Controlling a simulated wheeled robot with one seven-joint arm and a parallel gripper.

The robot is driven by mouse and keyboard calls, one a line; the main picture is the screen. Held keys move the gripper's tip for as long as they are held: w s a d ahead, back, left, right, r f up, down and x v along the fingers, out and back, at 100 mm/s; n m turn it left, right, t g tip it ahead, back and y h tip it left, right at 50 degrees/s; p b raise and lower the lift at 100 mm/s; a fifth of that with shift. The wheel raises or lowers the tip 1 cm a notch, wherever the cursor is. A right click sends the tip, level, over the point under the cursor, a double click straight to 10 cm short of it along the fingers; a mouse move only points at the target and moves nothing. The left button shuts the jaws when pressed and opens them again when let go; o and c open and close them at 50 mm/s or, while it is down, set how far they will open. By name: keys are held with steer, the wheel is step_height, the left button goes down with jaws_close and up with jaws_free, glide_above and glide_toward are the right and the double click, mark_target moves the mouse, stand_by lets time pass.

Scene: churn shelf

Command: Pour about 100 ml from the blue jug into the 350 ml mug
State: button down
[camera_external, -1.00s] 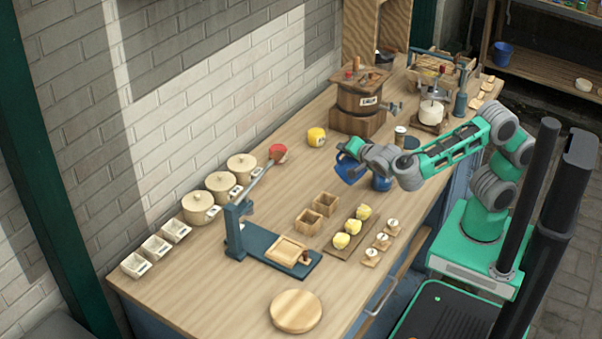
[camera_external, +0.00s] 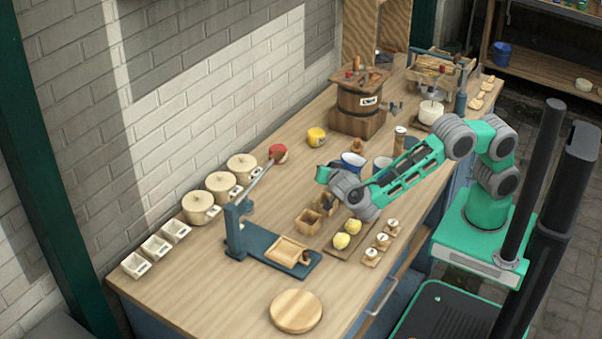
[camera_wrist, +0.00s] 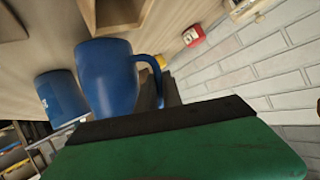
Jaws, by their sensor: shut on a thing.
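The blue jug (camera_external: 351,163) is in the middle of the counter in the external view. In the wrist view the jug (camera_wrist: 106,78) is close, with its handle reaching to my fingers. My gripper (camera_external: 328,175) is at the jug's left side, shut on it; in the wrist view a green finger with a dark pad (camera_wrist: 165,118) covers the handle's lower part. The mug (camera_external: 382,166) stands just right of the jug, partly behind my arm. It is a blue vessel with a white mark in the wrist view (camera_wrist: 60,96). The liquid and exact jug tilt cannot be told.
Wooden boxes (camera_external: 308,221) and a board with yellow lumps (camera_external: 340,254) lie in front of my wrist. A yellow pot (camera_external: 316,137) and a wooden churn (camera_external: 360,104) stand behind. A blue lever press (camera_external: 270,257) is at left.

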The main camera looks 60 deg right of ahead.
steer(key=shift+w+a+f+n+p, duration=0.25)
steer(key=shift+a+n+p, duration=0.15)
steer(key=shift+p, duration=0.3)
steer(key=shift+w+a+g+h+p, duration=0.1)
steer(key=shift+g+h+p, duration=0.25)
steer(key=shift+p, duration=0.3)
steer(key=p, duration=0.4)
steer(key=shift+w+a+n, duration=0.15)
steer(key=shift+n, duration=0.25)
steer(key=shift+h+p, duration=0.25)
steer(key=shift+p, duration=0.55)
steer(key=p, duration=0.3)
steer(key=shift+w+a+f, duration=0.15)
steer(key=shift+a+f, duration=0.05)
steer(key=shift+a, duration=0.05)
steer(key=shift+f+n+p, duration=0.25)
steer(key=shift+n+p, duration=0.15)
steer(key=shift+p, duration=0.15)
steer(key=shift+w, duration=0.1)
